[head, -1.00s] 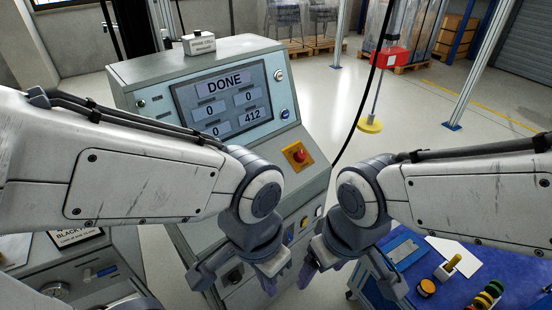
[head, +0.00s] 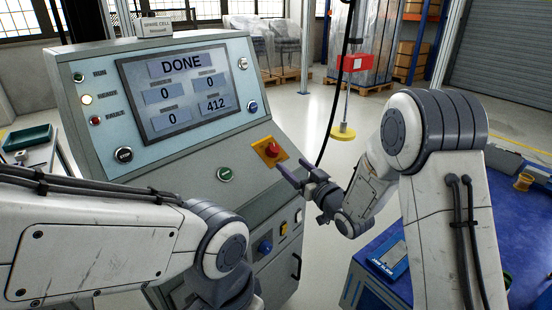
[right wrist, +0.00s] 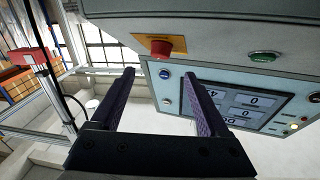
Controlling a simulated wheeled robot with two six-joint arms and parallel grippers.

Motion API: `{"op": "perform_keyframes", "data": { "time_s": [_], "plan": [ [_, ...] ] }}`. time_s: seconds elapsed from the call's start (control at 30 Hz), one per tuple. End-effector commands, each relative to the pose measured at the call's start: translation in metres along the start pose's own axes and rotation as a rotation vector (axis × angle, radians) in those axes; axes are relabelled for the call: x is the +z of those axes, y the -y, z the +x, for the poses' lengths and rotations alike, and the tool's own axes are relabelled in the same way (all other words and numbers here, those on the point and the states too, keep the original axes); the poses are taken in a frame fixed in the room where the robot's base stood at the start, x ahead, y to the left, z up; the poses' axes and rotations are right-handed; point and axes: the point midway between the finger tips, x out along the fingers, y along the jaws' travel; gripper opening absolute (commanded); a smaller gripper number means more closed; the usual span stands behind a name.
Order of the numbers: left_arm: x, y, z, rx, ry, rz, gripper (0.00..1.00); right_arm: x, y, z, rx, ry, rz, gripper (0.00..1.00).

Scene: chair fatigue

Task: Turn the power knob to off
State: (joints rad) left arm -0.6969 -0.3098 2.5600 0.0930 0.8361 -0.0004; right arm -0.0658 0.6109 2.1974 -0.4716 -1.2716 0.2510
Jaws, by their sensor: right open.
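The grey control console (head: 85,75) has a screen (head: 180,90) reading DONE. A blue knob (head: 265,246) sits on its lower front, beside a yellow one (head: 283,229). I cannot read which control is the power knob. My right gripper (head: 290,166) is open and empty, near the red emergency button (head: 270,150) on its yellow plate and above the lower knobs. In the right wrist view its open fingers (right wrist: 160,75) frame a small blue control (right wrist: 164,75) on the upper panel, apart from it. My left arm crosses the lower left; its fingers are out of sight.
A green button (head: 224,174) and a black round control (head: 123,154) are on the sloped panel. A pole with a red box (head: 350,66) stands behind.

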Motion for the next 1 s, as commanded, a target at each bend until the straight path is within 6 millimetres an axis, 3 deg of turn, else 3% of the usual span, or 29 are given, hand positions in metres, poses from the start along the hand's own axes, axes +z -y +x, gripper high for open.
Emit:
{"op": "perform_keyframes", "data": {
  "time_s": [0.5, 0.7, 0.97, 1.0],
  "plan": [
    [0.0, 0.0, -0.004, 0.0, 0.0, 0.0, 0.0, -0.001, 0.001, 0.086, -0.002, -0.001, -0.001, 0.79],
    [0.0, 0.0, -0.004, 0.0, 0.0, 0.0, 0.0, -0.001, 0.002, 0.099, -0.001, 0.0, 0.0, 0.79],
    [0.0, 0.0, -0.004, 0.0, 0.0, 0.0, 0.0, -0.001, 0.001, 0.1, 0.0, 0.0, 0.0, 0.79],
    [0.0, 0.0, -0.004, 0.0, 0.0, 0.0, 0.0, -0.001, 0.001, 0.1, 0.0, 0.0, 0.0, 0.71]
  ]
}}
